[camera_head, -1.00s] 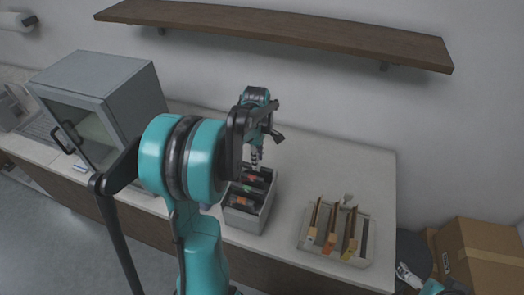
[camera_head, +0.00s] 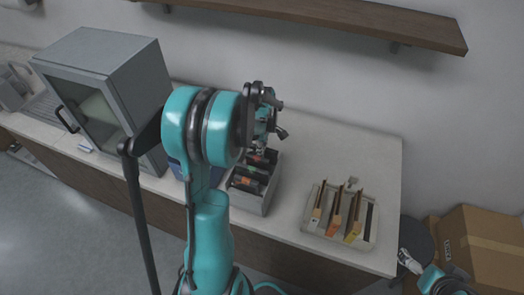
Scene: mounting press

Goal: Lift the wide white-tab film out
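My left gripper (camera_head: 262,149) points down over the back of a grey open box (camera_head: 249,201). Its fingertips are small and partly hidden by my arm, so I cannot tell whether it is open or holds anything. In the box lie dark items (camera_head: 248,182) with red, orange and green marks. No wide white tab can be made out there. A pale rack (camera_head: 318,234) to the right holds upright thin brown pieces with a whitish tab (camera_head: 317,214), an orange tab (camera_head: 333,227) and a yellow tab (camera_head: 352,233). My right gripper (camera_head: 409,263) is low at the right, past the counter; its opening is unclear.
A grey cabinet (camera_head: 100,62) with a glass door and dark handle stands on the counter (camera_head: 375,165) at left. A wooden shelf (camera_head: 330,14) hangs above. A cardboard box (camera_head: 482,245) and a dark round stool (camera_head: 417,240) stand right of the counter. Counter behind the rack is clear.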

